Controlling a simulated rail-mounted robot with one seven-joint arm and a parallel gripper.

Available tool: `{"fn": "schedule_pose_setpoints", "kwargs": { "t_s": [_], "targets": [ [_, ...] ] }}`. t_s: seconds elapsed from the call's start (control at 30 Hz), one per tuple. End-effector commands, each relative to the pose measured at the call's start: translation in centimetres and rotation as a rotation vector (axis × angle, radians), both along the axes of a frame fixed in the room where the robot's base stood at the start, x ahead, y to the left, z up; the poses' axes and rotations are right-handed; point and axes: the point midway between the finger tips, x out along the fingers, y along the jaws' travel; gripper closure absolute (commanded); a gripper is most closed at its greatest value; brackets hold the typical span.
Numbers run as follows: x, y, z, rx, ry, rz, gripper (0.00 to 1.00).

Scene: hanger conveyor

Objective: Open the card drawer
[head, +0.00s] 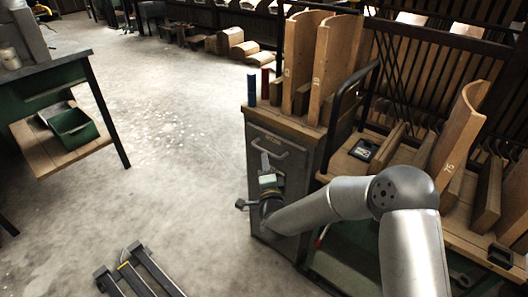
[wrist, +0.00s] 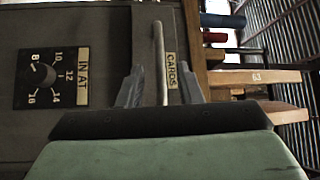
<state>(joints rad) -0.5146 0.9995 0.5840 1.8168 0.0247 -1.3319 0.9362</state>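The card drawer (head: 290,142) is in the upper front of a dark grey cabinet and looks flush with it. Its pale bar handle (wrist: 159,60) stands beside a yellow CARDS label (wrist: 171,71) in the wrist view. My gripper (head: 265,158) is in front of the drawer in the head view. In the wrist view my gripper (wrist: 160,75) is open, with one finger on each side of the handle bar. Gaps show between the bar and both fingers. Whether the fingertips reach past the bar is hard to tell.
A dial (wrist: 38,73) marked IN AT is on the cabinet front. Blue (head: 251,89) and red (head: 265,83) cylinders and curved wooden pieces (head: 330,65) stand on the cabinet top. Clear floor (head: 165,150) lies left of the cabinet. A workbench (head: 60,85) stands farther left.

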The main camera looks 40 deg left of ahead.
Motion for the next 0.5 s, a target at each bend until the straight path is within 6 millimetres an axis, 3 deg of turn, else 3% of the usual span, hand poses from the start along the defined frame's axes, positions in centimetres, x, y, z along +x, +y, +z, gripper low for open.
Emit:
{"fn": "schedule_pose_setpoints", "kwargs": {
  "t_s": [0.2, 0.5],
  "targets": [
    [3.0, 2.7, 0.5, 0.0, -0.001, -0.002, 0.68],
    [4.6, 4.3, 0.9, -0.001, -0.001, 0.0, 0.68]
  ]
}}
